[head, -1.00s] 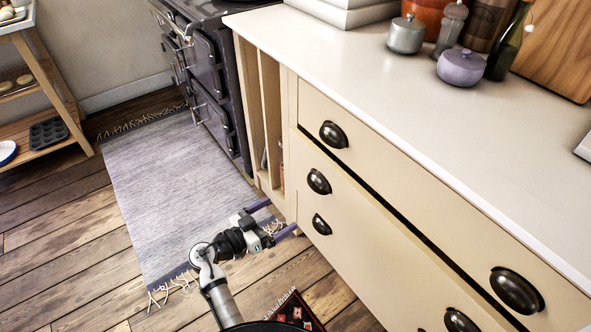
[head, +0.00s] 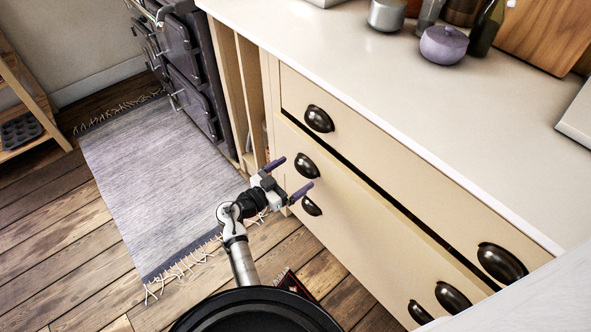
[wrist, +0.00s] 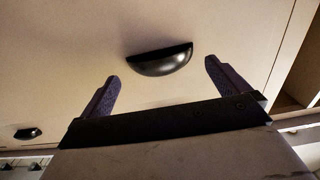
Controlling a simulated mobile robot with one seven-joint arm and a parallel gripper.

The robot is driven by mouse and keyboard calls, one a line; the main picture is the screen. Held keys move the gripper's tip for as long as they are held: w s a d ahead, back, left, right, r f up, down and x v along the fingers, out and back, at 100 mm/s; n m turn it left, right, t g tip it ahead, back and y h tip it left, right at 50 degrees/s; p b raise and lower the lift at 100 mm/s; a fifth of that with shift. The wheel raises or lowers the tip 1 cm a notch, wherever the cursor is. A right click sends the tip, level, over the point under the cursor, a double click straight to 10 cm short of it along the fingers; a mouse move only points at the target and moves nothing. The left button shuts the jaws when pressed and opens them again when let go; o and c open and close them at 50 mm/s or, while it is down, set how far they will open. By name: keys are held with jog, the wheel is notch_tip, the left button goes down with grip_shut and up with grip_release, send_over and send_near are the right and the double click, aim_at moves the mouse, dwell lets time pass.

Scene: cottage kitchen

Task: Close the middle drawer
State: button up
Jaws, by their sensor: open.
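The middle drawer (head: 375,235) is a cream front standing slightly proud, with a dark gap along its top edge. It has two dark cup handles, a near-left one (head: 305,165) and a right one (head: 452,297). My gripper (head: 289,177) is open and empty at the left end of the drawers, close to the front. In the wrist view, my gripper (wrist: 162,74) points at a cream front, and a dark cup handle (wrist: 160,61) lies just beyond and between its purple fingertips. I cannot tell whether the fingers touch the front.
The top drawer (head: 390,170) looks flush under the white counter (head: 390,80). Lower cup handles (head: 311,206) show below the middle drawer's. A dark range (head: 185,70) and open cream slots (head: 250,100) stand to the left. A grey rug (head: 160,170) and free wooden floor lie in front.

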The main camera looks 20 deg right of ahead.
aim_at(299, 170)
jog(key=shift+x, duration=0.9)
jog(key=shift+c, duration=0.3)
jog(key=c, duration=1.1)
jog(key=b+x, duration=0.3)
jog(key=shift+d+f, duration=0.2)
jog(key=shift+f, duration=0.05)
jog(key=shift+w+d+r, duration=0.15)
jog(key=shift+r, duration=0.15)
jog(key=o, duration=1.2)
jog(key=shift+d, duration=0.15)
jog(key=shift+c, duration=0.2)
